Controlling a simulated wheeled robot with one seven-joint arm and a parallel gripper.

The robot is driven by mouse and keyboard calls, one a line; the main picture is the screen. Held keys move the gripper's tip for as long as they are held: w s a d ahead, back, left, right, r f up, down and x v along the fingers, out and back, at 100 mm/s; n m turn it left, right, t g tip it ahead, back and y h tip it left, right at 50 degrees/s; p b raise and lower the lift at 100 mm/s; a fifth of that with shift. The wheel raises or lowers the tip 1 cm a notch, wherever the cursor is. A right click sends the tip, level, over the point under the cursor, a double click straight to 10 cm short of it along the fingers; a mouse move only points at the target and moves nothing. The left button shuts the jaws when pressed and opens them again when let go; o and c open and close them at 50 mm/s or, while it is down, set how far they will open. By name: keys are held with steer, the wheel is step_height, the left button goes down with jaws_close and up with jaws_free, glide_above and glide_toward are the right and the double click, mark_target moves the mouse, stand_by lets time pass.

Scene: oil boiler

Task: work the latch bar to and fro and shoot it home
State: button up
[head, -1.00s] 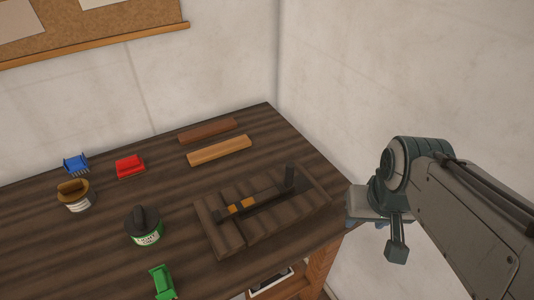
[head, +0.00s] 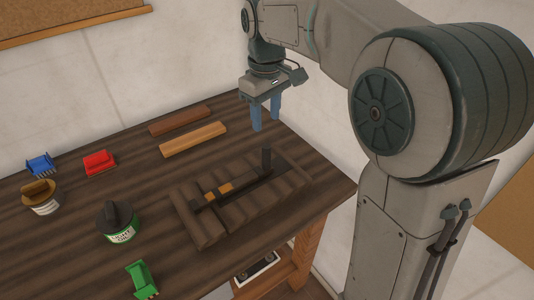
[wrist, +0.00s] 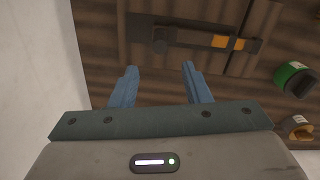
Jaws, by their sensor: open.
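The latch bar (head: 242,186) is a dark bar with an upright knob (head: 266,160) at its right end. It lies across a brown plank panel (head: 205,228) on the table, with orange bands (head: 220,190) near its left part. The bar also shows in the wrist view (wrist: 190,37), with the orange bands toward its right end there. My gripper (head: 265,117) is open and empty, with blue fingers pointing down above the table's back corner, behind the knob. In the wrist view the fingers (wrist: 158,80) are apart and clear of the bar.
Two wooden strips (head: 193,139) lie behind the panel. Walls rise behind and right.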

mark_target(266, 155)
step_height(266, 155, down, 13)
steer(key=shift+r, duration=0.1)
stand_by(0.4)
jaws_close()
